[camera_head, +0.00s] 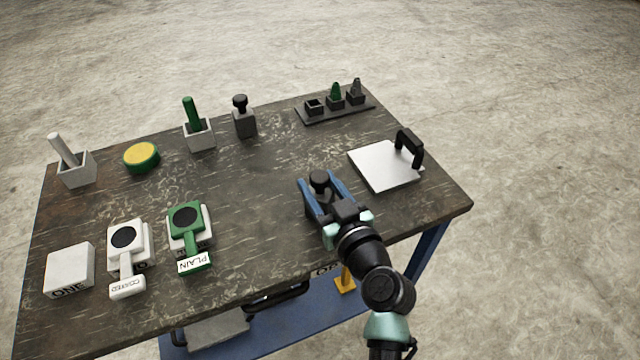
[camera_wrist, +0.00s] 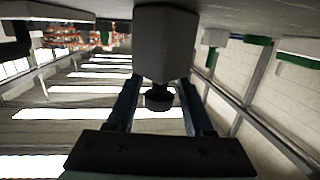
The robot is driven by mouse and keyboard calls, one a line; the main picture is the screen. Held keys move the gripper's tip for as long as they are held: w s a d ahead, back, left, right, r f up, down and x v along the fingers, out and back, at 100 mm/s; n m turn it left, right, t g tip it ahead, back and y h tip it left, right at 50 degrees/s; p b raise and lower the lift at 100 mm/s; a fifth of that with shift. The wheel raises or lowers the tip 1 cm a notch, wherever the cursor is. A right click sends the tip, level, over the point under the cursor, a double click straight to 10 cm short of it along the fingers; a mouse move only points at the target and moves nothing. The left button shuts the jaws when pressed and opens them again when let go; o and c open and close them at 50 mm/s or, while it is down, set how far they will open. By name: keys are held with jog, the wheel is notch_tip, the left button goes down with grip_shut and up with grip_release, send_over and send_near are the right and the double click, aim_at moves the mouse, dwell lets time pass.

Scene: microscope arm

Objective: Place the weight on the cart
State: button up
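A dark weight with a round black knob (camera_head: 320,179) stands near the table's front right. Its grey block (camera_wrist: 165,45) and the knob (camera_wrist: 158,98) fill the middle of the wrist view. My gripper (camera_head: 318,182) has its blue fingers spread on either side of this weight, with gaps beside the knob; contact with the block cannot be told. A similar dark weight (camera_head: 244,122) stands at the back middle. No wheeled cart is plain to see; a silver square plate (camera_head: 380,168) with a black handle (camera_head: 409,148), possibly the cart, lies right of my gripper.
A black rack (camera_head: 335,107) stands at the back right. Holders with a green rod (camera_head: 192,114) and a white rod (camera_head: 65,150), a yellow-green disc (camera_head: 141,157), and white (camera_head: 127,254) and green (camera_head: 190,235) labelled pieces occupy the left. The middle of the table is clear.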

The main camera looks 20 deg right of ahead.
jog(key=shift+r+p, duration=0.25)
jog(key=shift+p, duration=0.05)
jog(key=s, duration=0.3)
jog(key=s+b, duration=0.1)
jog(key=s, duration=0.6)
jog(key=shift+s+d+r+b, duration=0.25)
jog(key=shift+r+b, duration=0.05)
jog(key=shift+r, duration=0.1)
jog(key=shift+s+r, duration=0.2)
jog(key=shift+s, duration=0.5)
